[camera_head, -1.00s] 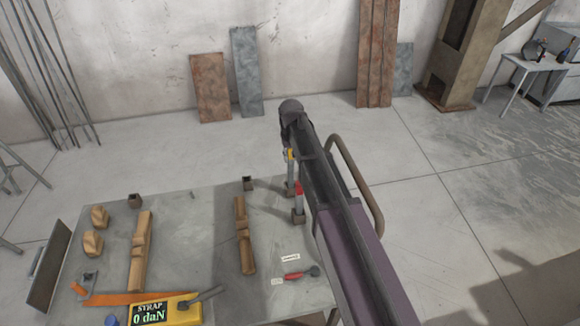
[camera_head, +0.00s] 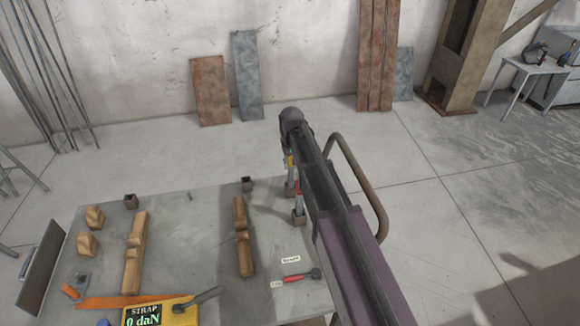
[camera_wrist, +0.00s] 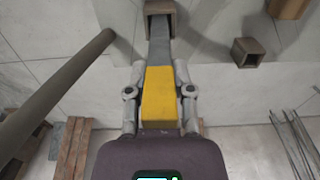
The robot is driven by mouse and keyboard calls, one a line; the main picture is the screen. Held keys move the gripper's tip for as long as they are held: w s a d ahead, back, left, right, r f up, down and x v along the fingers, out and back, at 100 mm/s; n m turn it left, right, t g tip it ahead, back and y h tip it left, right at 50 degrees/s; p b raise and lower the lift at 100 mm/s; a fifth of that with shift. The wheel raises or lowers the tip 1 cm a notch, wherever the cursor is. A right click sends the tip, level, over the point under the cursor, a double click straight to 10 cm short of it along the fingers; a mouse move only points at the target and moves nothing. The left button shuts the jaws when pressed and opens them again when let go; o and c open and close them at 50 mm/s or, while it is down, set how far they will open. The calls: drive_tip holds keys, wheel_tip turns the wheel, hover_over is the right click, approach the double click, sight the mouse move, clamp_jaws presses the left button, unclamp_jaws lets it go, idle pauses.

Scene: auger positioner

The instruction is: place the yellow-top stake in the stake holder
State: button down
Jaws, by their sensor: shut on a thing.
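The yellow-top stake (camera_head: 290,162) has a grey shaft and a yellow block on top. In the wrist view my gripper (camera_wrist: 160,92) is shut on the stake's yellow top (camera_wrist: 159,98), one finger on each side. The shaft (camera_wrist: 158,45) runs down to the mouth of a brown square stake holder (camera_wrist: 148,7) at the picture's top edge. In the head view the shaft stands roughly upright at that holder (camera_head: 291,191). How deep its tip sits in the holder cannot be told. My arm hides most of my gripper in the head view.
An empty holder (camera_head: 247,184) is to the left, beside a notched wooden block (camera_head: 243,240). A curved brown rail (camera_head: 360,180) rises to the right of my arm. The table's middle (camera_head: 190,225) is clear.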

drive_tip(key=shift+f, duration=0.15)
drive_tip(key=shift+c, duration=2.4)
unclamp_jaws()
drive_tip(key=shift+r, duration=0.2)
wheel_tip(320, 180, up, 12)
drive_tip(key=p, duration=1.2)
